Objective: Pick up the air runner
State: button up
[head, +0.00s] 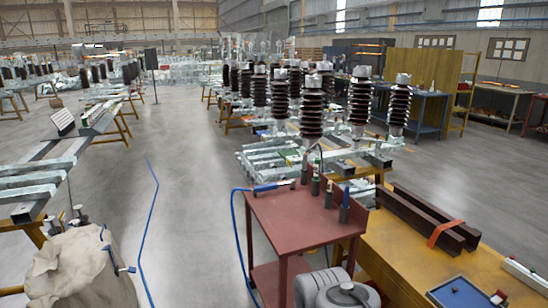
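A red cart (295,222) stands at the lower middle of the head view. A slim blue tool (268,187) lies at its far left edge, with a blue hose (236,225) running from it down to the floor. It looks like an air tool and may be the air runner, but it is too small to be sure. Several small dark, upright tools or bottles (328,194) stand along the cart's right edge; I cannot tell what they are.
A yellow table (410,258) with dark beams (428,218) and a blue tray (460,292) adjoins the cart on the right. Insulator frames (311,113) stand behind. A covered, cloth-draped object (85,272) is at lower left. Grey floor between is open, with a blue hose (148,230) across it.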

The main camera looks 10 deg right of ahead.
aim_at(273, 186)
jog(key=u, duration=0.5)
jog(key=i, duration=4)
jog(key=z, duration=2.25)
